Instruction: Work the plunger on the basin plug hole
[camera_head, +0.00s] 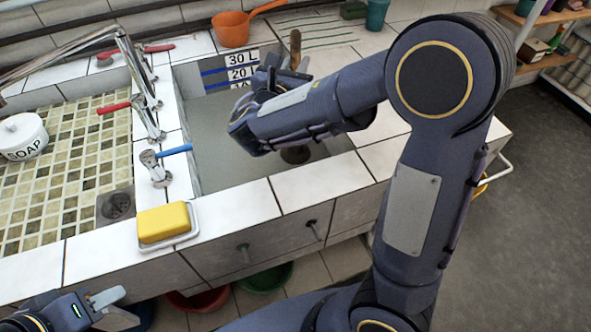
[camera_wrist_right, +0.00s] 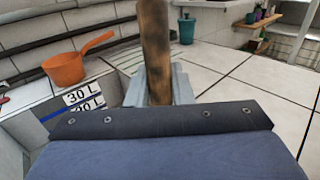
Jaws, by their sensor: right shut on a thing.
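The plunger shows its wooden handle (camera_head: 295,48) upright above my right gripper (camera_head: 287,72) in the head view, and its dark cup (camera_head: 296,155) low in the grey basin (camera_head: 212,150). My right gripper is shut on the handle; the handle (camera_wrist_right: 155,45) also rises between the fingers in the right wrist view. My right forearm hides the middle of the plunger. The plug hole under the cup is hidden, so I cannot tell whether the cup covers it. My left gripper (camera_head: 115,308) is at the lower left of the head view, away from the plunger, with its fingers apart and empty.
An orange dipper (camera_head: 231,30) stands on the back ledge. A yellow sponge (camera_head: 164,222) lies in a dish on the front edge. A blue-handled tap (camera_head: 160,165) and red-handled taps stand at the basin's left. A soap pot (camera_head: 22,137) sits at far left.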

